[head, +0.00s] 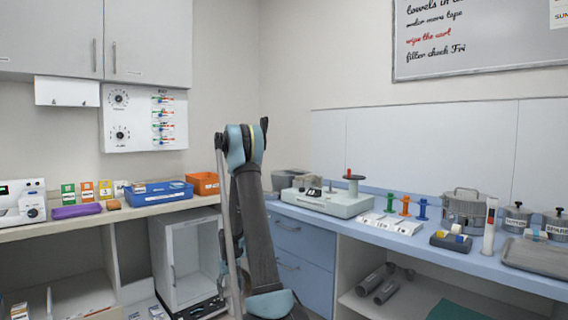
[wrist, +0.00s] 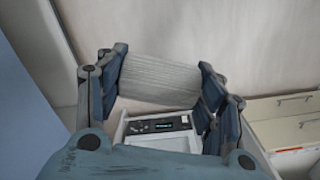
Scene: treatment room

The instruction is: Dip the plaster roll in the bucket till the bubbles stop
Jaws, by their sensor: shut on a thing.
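My gripper (wrist: 158,84) is shut on the plaster roll (wrist: 160,72), a pale, ribbed cylinder held crosswise between the two dark blue fingers in the wrist view. The roll is clear of the surfaces below it, as far as I can tell. In the head view my arm rises in the middle, and neither the gripper nor the roll can be made out. I cannot pick out a bucket for sure. A grey container (head: 290,180) stands in the back corner of the counter, partly hidden.
A white device with a small display (wrist: 160,126) lies below the roll in the wrist view. The blue counter (head: 455,260) holds a pale green machine (head: 328,202), a lidded metal pot (head: 463,210) and a grey tray (head: 538,258). A blue bin (head: 158,194) is on the left counter.

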